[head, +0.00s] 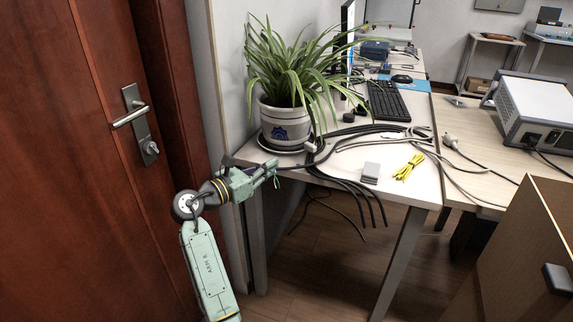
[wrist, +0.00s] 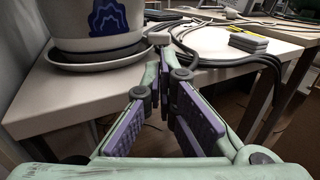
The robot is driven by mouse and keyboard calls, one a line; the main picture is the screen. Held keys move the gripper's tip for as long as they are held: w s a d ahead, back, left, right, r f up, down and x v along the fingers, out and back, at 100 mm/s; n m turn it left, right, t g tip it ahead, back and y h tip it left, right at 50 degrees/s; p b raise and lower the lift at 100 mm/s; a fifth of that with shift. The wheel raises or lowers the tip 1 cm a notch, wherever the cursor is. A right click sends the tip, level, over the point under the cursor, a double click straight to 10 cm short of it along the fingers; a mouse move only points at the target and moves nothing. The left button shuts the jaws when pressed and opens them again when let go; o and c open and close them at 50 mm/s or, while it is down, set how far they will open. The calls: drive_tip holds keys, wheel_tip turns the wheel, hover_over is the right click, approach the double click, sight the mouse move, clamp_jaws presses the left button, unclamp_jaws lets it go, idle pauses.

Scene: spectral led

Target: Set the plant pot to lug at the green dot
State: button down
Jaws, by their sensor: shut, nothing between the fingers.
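The plant pot (head: 286,119) is pale grey with a blue emblem and holds a leafy green plant (head: 290,60). It stands upright on a saucer (head: 268,143) at the table's near left corner. In the wrist view the pot (wrist: 70,30) and saucer (wrist: 95,58) fill the upper left; the plant is out of that view. My gripper (head: 273,166) is shut and empty at the table's front edge, just in front of the saucer. Its fingertips (wrist: 160,58) meet to the right of the pot, apart from it. I cannot make out a green dot in either view.
Black cables (head: 350,183) run across the table and hang off its front edge. A grey block (head: 371,172) and a yellow cable bundle (head: 409,167) lie to the right. A keyboard (head: 388,101) is behind. A brown door (head: 70,160) stands close on the left.

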sight(309, 147)
drive_tip(key=p+x, duration=0.1)
drive_tip(key=x, duration=1.1)
drive_tip(key=shift+p, duration=0.35)
